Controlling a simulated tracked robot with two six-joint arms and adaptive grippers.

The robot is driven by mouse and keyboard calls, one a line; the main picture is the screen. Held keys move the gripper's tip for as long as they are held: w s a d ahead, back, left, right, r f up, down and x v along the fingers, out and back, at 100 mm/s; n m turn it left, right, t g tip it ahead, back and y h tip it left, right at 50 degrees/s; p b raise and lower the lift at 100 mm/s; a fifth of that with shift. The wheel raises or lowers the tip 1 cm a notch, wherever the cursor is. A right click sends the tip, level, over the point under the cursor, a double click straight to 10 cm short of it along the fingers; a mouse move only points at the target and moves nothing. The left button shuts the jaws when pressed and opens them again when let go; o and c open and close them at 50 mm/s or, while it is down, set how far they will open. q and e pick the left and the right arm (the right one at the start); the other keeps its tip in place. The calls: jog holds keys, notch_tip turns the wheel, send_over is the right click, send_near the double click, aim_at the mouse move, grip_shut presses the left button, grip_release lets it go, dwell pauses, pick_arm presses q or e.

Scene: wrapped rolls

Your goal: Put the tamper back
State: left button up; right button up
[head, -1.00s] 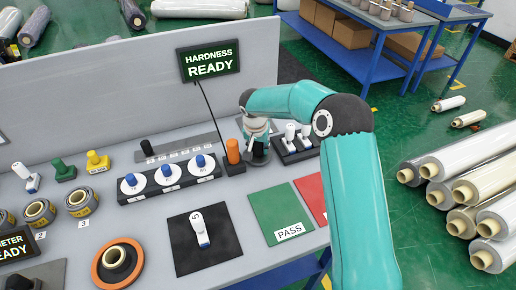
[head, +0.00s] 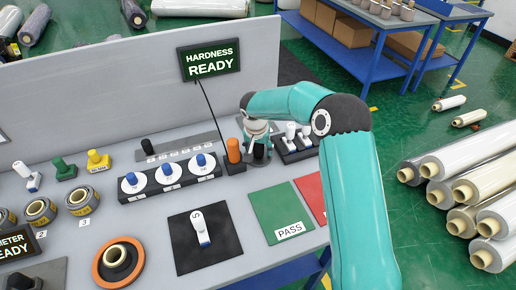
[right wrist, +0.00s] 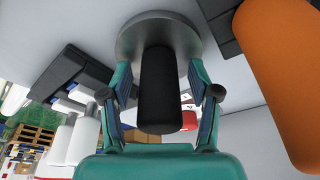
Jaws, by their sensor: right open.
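The tamper appears to be a black handle (right wrist: 157,88) on a round grey base (right wrist: 128,38) in the right wrist view. My right gripper (right wrist: 159,75) is open, with one finger on each side of the handle. I cannot tell whether either finger touches it. In the head view the right gripper (head: 257,138) is over the dark tamper (head: 259,154) on the bench, beside the orange handle, and partly hides it. My left gripper is not in view.
An orange handle (head: 234,151) stands close left of the right gripper and is large in the wrist view (right wrist: 280,70). A black rack with white-topped pieces (head: 291,132) is close right. Green (head: 281,208) and red pads lie in front. A low panel (head: 110,90) stands behind.

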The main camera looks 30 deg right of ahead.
jog(key=shift+a+r, duration=0.1)
jog(key=shift+r, duration=0.25)
jog(key=b+v, duration=0.1)
jog(key=v, duration=1)
jog(key=shift+s+b, duration=0.15)
jog(key=shift+b, duration=0.15)
jog(key=shift+r, duration=0.1)
